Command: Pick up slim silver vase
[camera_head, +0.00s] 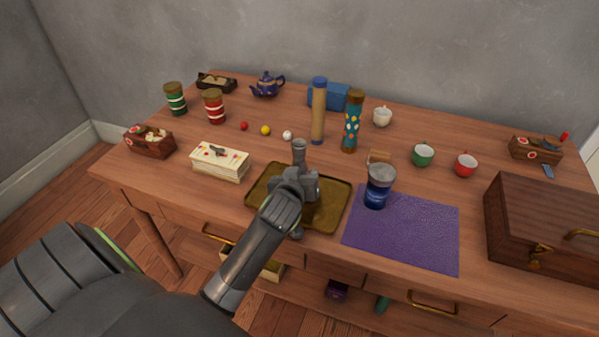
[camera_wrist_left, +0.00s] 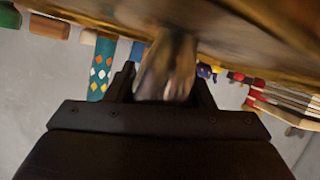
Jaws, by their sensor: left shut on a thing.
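The slim silver vase (camera_head: 299,151) stands over the brass tray (camera_head: 338,212), its narrow neck and flared mouth showing above my left gripper (camera_head: 300,182). My left gripper is shut on the vase; the gripper and wrist hide its lower part in the head view. In the left wrist view the vase (camera_wrist_left: 168,65) is blurred and sits between the fingers, with the tray edge (camera_wrist_left: 235,30) across the top. I cannot tell whether the vase's base touches the tray. My right gripper is not in view.
A stack of cards or books (camera_head: 220,163) lies to the left. Tall tubes (camera_head: 318,112) stand behind, and a wooden chest (camera_head: 540,235) is at the right. The mat is mostly bare.

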